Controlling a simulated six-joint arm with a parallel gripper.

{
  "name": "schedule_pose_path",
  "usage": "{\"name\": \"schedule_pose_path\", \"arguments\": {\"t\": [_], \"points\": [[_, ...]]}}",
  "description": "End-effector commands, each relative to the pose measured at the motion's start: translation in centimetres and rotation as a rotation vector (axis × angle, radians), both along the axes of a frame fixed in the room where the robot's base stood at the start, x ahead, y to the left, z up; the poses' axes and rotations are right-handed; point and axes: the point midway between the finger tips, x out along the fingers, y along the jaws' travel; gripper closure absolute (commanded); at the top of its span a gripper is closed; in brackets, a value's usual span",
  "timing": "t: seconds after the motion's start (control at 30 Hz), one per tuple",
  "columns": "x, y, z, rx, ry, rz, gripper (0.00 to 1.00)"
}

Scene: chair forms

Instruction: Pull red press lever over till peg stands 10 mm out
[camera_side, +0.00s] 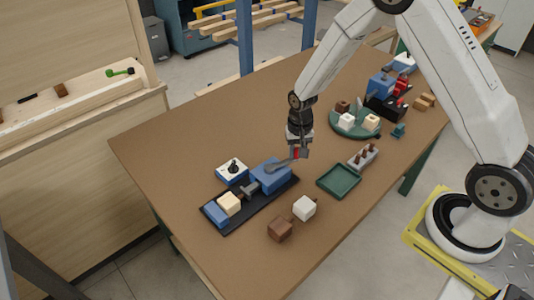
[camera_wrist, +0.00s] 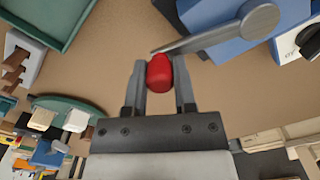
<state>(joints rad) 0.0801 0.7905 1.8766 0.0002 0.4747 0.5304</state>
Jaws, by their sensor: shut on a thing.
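The press lever is a grey arm (camera_wrist: 215,38) with a red knob (camera_wrist: 159,74). It runs from a round pivot on the blue press block (camera_side: 271,175) up to my gripper (camera_side: 299,152). In the wrist view my gripper (camera_wrist: 160,82) has one finger on each side of the red knob and is shut on it. The press sits on a black base (camera_side: 262,208) with a grey ram (camera_side: 249,188), a cream block (camera_side: 229,203) and a blue end block (camera_side: 216,214) in line. I cannot make out a peg at the cream block.
A white-and-blue box with a black knob (camera_side: 233,171) stands behind the press. A brown block (camera_side: 281,229) and a white block (camera_side: 304,208) lie in front. A green tray (camera_side: 338,194) and grey peg rack (camera_side: 354,166) are right. The table's left part is clear.

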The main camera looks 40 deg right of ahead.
Motion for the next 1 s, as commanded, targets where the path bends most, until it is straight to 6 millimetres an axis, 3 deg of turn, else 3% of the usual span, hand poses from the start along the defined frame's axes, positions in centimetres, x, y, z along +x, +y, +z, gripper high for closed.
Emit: {"name": "schedule_pose_path", "arguments": {"t": [0.6,1.0], "points": [[-4.3,2.8,0.1,-0.001,0.002,-0.568,1.0],[-5.5,4.8,0.1,0.0,0.001,-0.834,1.0]]}}
